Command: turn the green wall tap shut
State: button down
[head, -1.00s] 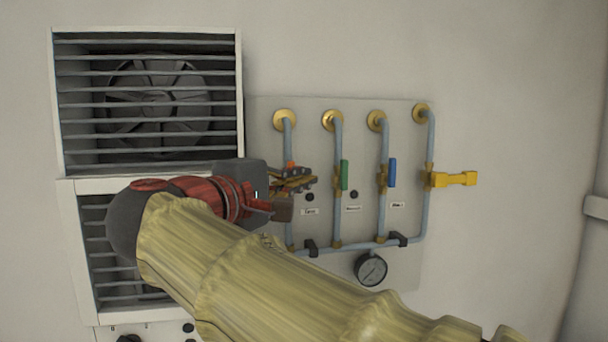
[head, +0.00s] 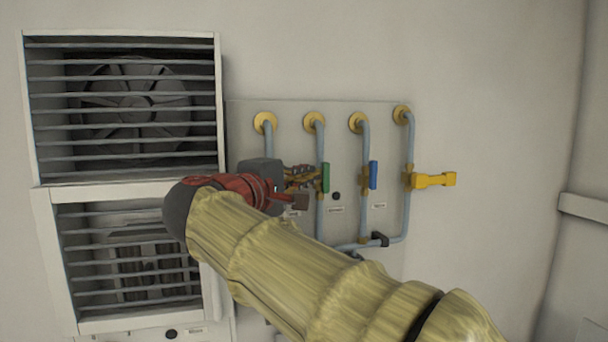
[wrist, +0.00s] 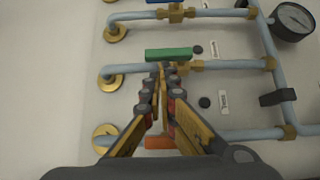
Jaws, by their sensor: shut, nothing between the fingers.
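The green wall tap (head: 325,178) has a bar handle lying parallel to its blue-grey pipe, on a brass valve body. It also shows in the wrist view (wrist: 169,54), in front of the fingertips. My gripper (head: 314,177) is shut and empty, its tips just left of the green handle in the head view. In the wrist view my gripper (wrist: 161,68) has its tips at the handle's lower edge, overlapping the pipe and valve. I cannot tell whether they touch. The fingers hide part of the brass valve.
A blue tap (head: 373,175) stands right of the green one, and a yellow tap (head: 434,180) sticks out sideways farther right. An orange handle (wrist: 159,142) is below my fingers in the wrist view. A gauge (wrist: 294,21) and louvred fan unit (head: 122,105) are nearby.

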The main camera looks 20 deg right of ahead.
aim_at(323, 162)
jog(key=shift+d+r+m+g+y+p, duration=0.45)
jog(key=shift+r+m+g+y+p, duration=0.2)
jog(key=shift+m+y, duration=0.2)
dwell(0.4)
jog(key=shift+d+r+m+g+y+p, duration=0.2)
jog(key=shift+d+m+g+y+p, duration=0.15)
jog(key=shift+m+y, duration=0.2)
jog(key=shift+d+r+m+g+y+p, duration=0.15)
jog(key=shift+d+m+g+y+p, duration=0.05)
jog(key=shift+d+m+y+p, duration=0.25)
jog(key=shift+d, duration=0.25)
jog(key=shift+r, duration=0.25)
dwell(0.3)
jog(key=shift+r+p, duration=0.6)
jog(key=shift+r, duration=0.05)
